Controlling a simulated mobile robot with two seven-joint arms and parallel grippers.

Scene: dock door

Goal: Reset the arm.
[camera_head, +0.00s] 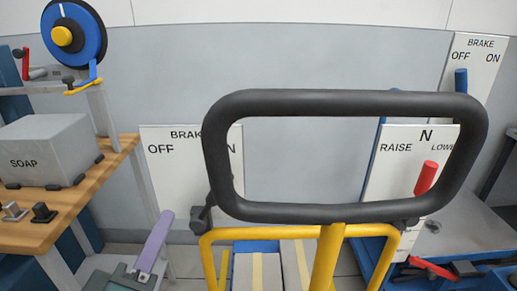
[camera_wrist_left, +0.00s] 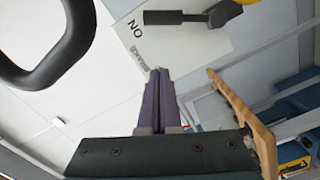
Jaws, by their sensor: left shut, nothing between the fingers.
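My left gripper (camera_head: 165,217) is at the lower left of the head view, its purple fingers pointing up in front of the lower left brake panel. In the left wrist view the two purple fingers (camera_wrist_left: 158,75) are pressed together with nothing between them. They are apart from the white brake panel (camera_wrist_left: 175,45) and from the black loop handle (camera_wrist_left: 65,55). My right gripper is not in view.
The black loop handle (camera_head: 345,212) on a yellow frame (camera_head: 330,255) fills the middle. A wooden bench (camera_head: 115,165) with a grey SOAP box (camera_head: 45,150) stands left. A RAISE/LOWER panel (camera_head: 385,170) with a red lever (camera_head: 426,177) is right. Another brake panel (camera_head: 480,65) is upper right.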

